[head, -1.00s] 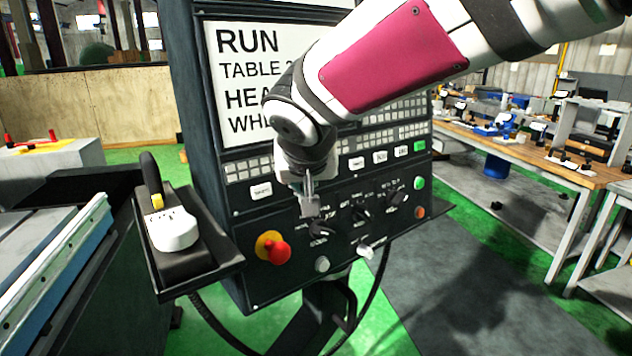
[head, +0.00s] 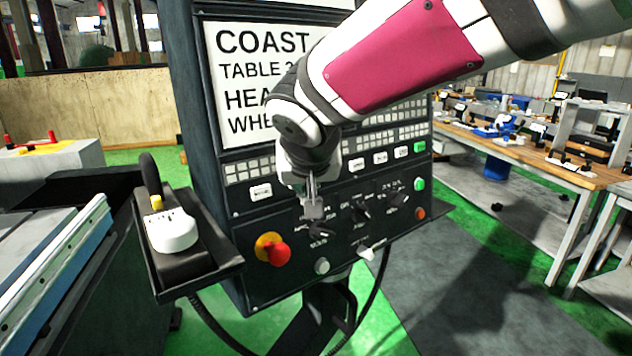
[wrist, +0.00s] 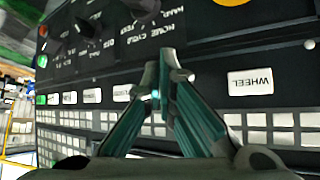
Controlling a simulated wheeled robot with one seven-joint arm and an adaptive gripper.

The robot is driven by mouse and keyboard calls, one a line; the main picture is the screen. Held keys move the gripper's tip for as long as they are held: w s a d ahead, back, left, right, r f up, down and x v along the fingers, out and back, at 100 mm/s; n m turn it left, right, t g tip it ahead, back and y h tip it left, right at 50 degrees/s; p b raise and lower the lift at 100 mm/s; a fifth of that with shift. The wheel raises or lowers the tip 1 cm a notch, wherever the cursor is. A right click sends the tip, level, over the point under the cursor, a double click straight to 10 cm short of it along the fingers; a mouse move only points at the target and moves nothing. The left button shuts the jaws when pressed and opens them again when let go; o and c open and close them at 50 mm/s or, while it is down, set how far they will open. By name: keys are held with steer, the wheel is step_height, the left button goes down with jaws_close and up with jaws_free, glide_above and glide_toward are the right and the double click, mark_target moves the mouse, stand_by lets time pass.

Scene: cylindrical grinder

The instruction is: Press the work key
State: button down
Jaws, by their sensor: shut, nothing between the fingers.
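The dark control panel (head: 300,262) stands in front of me with a row of white label keys. The WHEEL key (wrist: 250,82) is readable in the wrist view; in the head view it is at the row's left (head: 260,192). I cannot read a WORK label on any key; the row just right of WHEEL is hidden behind my gripper. My gripper (head: 313,209) is shut and empty, in front of the panel, below the key row in the head view. In the wrist view its fingertips (wrist: 168,66) meet beside the row. I cannot tell whether they touch the panel.
The screen (head: 235,80) reads COAST, partly covered by my arm. A red emergency stop (head: 278,254) and several dark knobs (head: 361,213) are on the lower panel. A tray (head: 160,290) with a white handheld device (head: 172,231) juts out at the left.

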steer(key=shift+s+d, duration=0.2)
steer(key=shift+s, duration=0.05)
steer(key=s+d, duration=0.1)
steer(key=s, duration=0.1)
steer(key=s+d+r+p, duration=0.1)
steer(key=d, duration=0.1)
steer(key=shift+s, duration=0.4)
stand_by(0.6)
